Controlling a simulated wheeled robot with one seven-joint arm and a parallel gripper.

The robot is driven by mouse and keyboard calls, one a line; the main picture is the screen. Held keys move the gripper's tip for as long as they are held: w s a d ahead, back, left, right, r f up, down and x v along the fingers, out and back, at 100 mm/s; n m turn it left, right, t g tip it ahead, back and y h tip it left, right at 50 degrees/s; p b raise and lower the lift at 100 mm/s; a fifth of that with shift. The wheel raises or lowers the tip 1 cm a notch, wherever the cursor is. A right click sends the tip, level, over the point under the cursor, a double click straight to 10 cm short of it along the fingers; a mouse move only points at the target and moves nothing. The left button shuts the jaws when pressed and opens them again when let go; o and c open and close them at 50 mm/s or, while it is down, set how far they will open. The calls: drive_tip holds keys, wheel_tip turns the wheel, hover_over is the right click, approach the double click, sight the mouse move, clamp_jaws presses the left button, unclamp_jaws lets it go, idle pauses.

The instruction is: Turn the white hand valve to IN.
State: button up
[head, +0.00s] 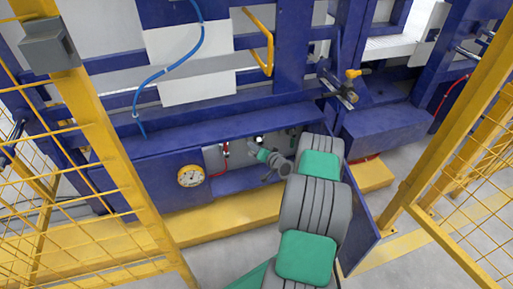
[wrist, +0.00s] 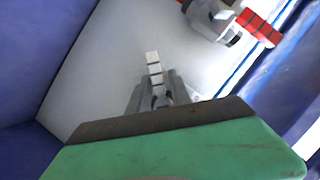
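The white hand valve's handle (wrist: 153,66) shows in the wrist view as a short, segmented white bar in front of a pale panel. My gripper (wrist: 161,84) has one grey finger on either side of the handle's lower end. I cannot tell whether the fingers press on it or stand a little apart. In the head view my gripper (head: 257,151) reaches into the opening of the blue machine, and a small white spot (head: 259,139) shows at its tip, perhaps this handle. The valve's body and any IN marking are hidden or too small to read.
A red-handled valve (wrist: 260,27) sits at the upper right in the wrist view. In the head view a round gauge (head: 191,176) is left of the opening. An open blue door (head: 360,235) stands right of my arm. Yellow fences (head: 112,170) flank both sides.

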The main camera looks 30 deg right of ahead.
drive_tip(key=shift+o, duration=0.7)
drive_tip(key=shift+s+d+r, duration=0.1)
drive_tip(key=shift+s+r, duration=0.05)
drive_tip(key=shift+s, duration=0.15)
drive_tip(key=p+v, duration=0.2)
drive_tip(key=v, duration=0.5)
drive_tip(key=shift+p, duration=0.35)
drive_tip(key=shift+s, duration=0.1)
